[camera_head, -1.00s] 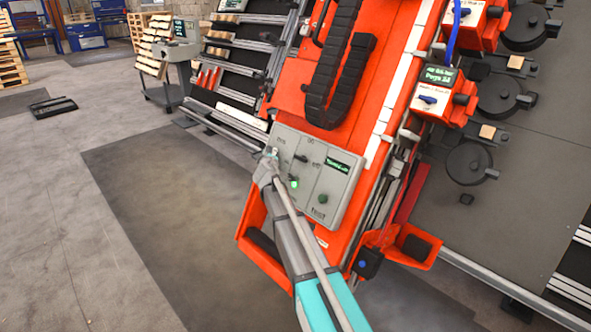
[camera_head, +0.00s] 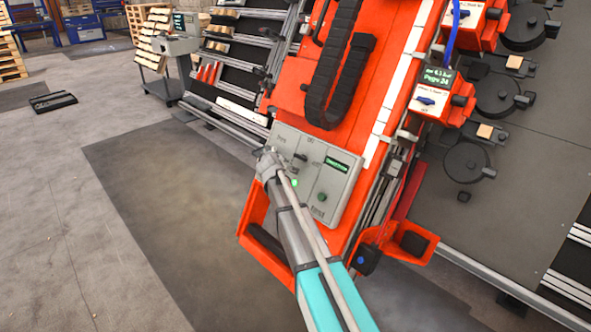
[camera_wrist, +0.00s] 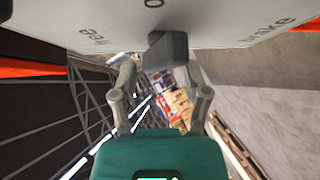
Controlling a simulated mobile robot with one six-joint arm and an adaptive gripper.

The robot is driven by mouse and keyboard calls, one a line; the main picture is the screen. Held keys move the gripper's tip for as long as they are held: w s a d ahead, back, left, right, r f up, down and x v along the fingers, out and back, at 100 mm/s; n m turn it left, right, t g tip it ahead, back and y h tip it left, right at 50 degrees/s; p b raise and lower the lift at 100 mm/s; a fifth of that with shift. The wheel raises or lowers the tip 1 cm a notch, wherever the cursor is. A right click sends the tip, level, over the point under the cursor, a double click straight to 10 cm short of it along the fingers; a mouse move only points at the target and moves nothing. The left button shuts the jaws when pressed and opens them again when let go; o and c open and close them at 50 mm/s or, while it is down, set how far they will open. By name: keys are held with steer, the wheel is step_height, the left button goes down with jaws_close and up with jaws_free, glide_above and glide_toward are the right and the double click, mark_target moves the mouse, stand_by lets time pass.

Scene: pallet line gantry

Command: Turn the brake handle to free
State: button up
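The grey control panel (camera_head: 340,185) is on the orange machine, and my gripper (camera_head: 268,160) is at its left part in the head view. In the wrist view the panel face (camera_wrist: 220,25) fills the top, with "free" at left and "brake" at right, both upside down. The dark brake handle (camera_wrist: 168,50) juts from the panel between these words. My gripper (camera_wrist: 162,75) has its fingers apart, one to each side of the handle. I cannot tell whether they touch it. My gripper hides the handle in the head view.
The panel also has a small lit screen (camera_head: 337,165), a green button (camera_head: 322,197) and a dark knob (camera_head: 301,157). A black cable chain (camera_head: 335,85) runs above it. An orange bracket (camera_head: 412,243) juts out at lower right. Open floor (camera_head: 50,220) lies to the left.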

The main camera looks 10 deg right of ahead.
steer(key=s+d+r+m+g+p, duration=0.1)
steer(key=s+r+m+g+p, duration=0.2)
steer(key=s+p, duration=0.5)
steer(key=s+d+r+m+g+p, duration=0.1)
steer(key=s+r+m+g+p, duration=0.3)
steer(key=s+p, duration=0.5)
steer(key=s+r, duration=0.2)
steer(key=s, duration=0.6)
steer(key=shift+s+d, duration=0.4)
steer(key=s+a+f+m+g+y, duration=0.1)
steer(key=s+f+m+g, duration=0.1)
steer(key=s, duration=0.7)
steer(key=s+a+f+m+g+y, duration=0.1)
steer(key=s+m+g, duration=0.1)
steer(key=s+g, duration=0.3)
steer(key=s, duration=0.4)
steer(key=shift+s+f+m+y, duration=0.15)
steer(key=shift+f+m+y, duration=0.15)
steer(key=shift+f+y, duration=0.1)
